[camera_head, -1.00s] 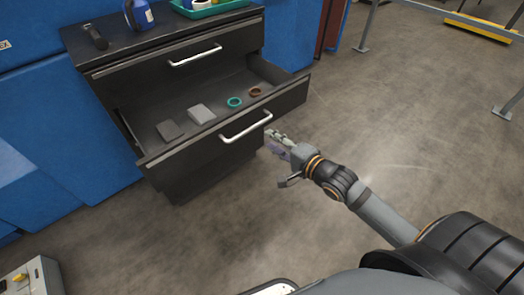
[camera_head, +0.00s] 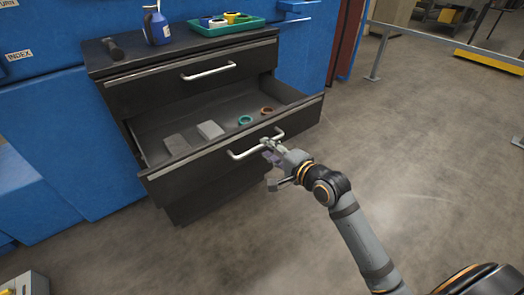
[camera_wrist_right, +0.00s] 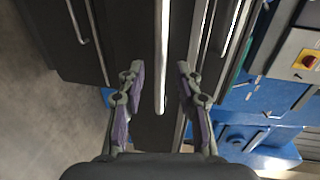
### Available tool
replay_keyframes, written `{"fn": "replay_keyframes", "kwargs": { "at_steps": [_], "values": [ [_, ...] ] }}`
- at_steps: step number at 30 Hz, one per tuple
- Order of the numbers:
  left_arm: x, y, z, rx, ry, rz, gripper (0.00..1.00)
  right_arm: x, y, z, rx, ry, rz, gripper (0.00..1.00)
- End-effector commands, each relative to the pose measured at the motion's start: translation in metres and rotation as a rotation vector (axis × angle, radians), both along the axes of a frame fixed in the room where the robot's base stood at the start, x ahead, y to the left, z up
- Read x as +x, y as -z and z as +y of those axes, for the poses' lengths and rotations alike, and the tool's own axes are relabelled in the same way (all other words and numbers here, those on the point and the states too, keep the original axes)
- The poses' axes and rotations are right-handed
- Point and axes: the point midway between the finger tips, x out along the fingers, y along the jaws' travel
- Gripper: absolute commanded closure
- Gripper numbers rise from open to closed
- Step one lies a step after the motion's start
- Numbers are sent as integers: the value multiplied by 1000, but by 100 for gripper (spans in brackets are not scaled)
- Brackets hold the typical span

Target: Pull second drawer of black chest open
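The black chest (camera_head: 190,190) stands against blue equipment, its top drawer (camera_head: 195,76) shut. The second drawer (camera_head: 190,178) is pulled well out, showing its inside. Its silver bar handle (camera_head: 242,153) runs across the front. My right gripper (camera_head: 270,147) is at the right part of this handle in the head view. In the right wrist view the gripper (camera_wrist_right: 159,78) is open, its fingers apart on either side of the silver handle (camera_wrist_right: 162,45); no grip on it shows. My left gripper is in neither view.
The drawer holds two grey blocks (camera_head: 210,130), a teal ring (camera_head: 245,120) and a brown ring (camera_head: 266,111). A blue bottle (camera_head: 157,28) and green tray (camera_head: 225,27) stand on top. Open floor (camera_head: 430,170) lies to the right.

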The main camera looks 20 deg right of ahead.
Motion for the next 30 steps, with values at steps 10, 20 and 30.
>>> {"fn": "replay_keyframes", "kwargs": {
  "at_steps": [10, 20, 30],
  "values": [
    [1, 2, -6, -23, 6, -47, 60, 33, 7, 13, 1, -3, -1, 66],
    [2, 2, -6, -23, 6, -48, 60, 33, 7, 13, 0, -2, 0, 79],
    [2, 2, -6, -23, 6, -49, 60, 33, 7, 13, 0, -2, 1, 100]
  ]
}}
